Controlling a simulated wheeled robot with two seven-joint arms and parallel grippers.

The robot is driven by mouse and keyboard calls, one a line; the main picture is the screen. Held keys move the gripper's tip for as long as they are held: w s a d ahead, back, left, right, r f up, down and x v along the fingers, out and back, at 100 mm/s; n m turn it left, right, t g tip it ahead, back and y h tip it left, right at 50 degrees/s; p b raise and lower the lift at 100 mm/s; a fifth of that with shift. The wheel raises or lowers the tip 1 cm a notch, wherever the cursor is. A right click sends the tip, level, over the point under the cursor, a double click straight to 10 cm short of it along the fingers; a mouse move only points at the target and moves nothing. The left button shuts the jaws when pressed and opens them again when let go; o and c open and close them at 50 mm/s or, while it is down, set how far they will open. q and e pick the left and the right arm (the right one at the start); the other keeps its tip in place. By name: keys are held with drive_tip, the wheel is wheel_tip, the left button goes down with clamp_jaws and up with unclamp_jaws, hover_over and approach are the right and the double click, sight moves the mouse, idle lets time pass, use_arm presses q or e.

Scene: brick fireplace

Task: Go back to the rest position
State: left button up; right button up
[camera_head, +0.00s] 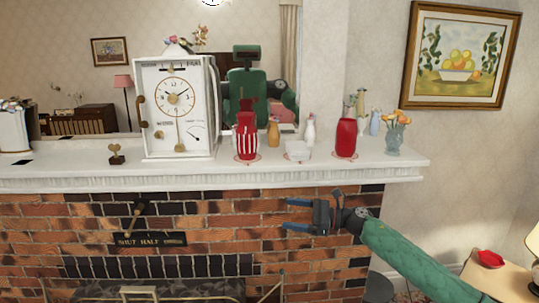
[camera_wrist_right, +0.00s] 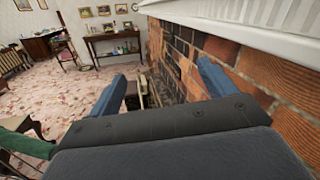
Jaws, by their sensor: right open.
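My right gripper (camera_head: 300,214) has blue fingers and a green arm coming in from the lower right. It is in front of the brick fireplace, below the mantel shelf (camera_head: 300,179). Its fingers point left and stand apart, with nothing between them. In the right wrist view the two blue fingers (camera_wrist_right: 166,85) are also spread and empty, with the brick wall close on the right. My left gripper does not show in either view.
A small table (camera_head: 500,277) is at the lower right. Patterned carpet (camera_wrist_right: 70,90) lies open left of the bricks.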

wheel_tip(320, 180, down, 19)
drive_tip(key=w+d+m+t+h, duration=0.2)
drive_tip(key=m+t+h, duration=0.3)
drive_tip(key=m+t, duration=1.2)
drive_tip(key=s+d+f+m+g+h, duration=0.2)
drive_tip(key=s+f+m+h, duration=0.15)
drive_tip(key=f+m, duration=0.45)
drive_tip(key=s+d+f+m+g+h, duration=0.2)
drive_tip(key=s+f+m+h, duration=0.15)
drive_tip(key=f+m, duration=0.4)
drive_tip(key=s+d+f+m+g+h, duration=0.25)
drive_tip(key=s+f+m, duration=0.2)
drive_tip(key=f, duration=0.65)
drive_tip(key=s+d+f+m+g+h, duration=0.25)
drive_tip(key=s+f+m+g, duration=0.4)
drive_tip(key=s+f, duration=0.95)
drive_tip(key=s+f+m+g, duration=0.2)
drive_tip(key=s+f+m, duration=0.2)
drive_tip(key=s, duration=0.9)
drive_tip(key=s+f+m+g, duration=0.3)
drive_tip(key=s+f, duration=0.5)
drive_tip(key=s, duration=0.6)
drive_tip(key=shift+s+a+f+m+g+h, duration=0.15)
drive_tip(key=shift+s+f+m+g+h, duration=0.2)
drive_tip(key=shift+m, duration=0.5)
drive_tip(key=shift+w, duration=0.15)
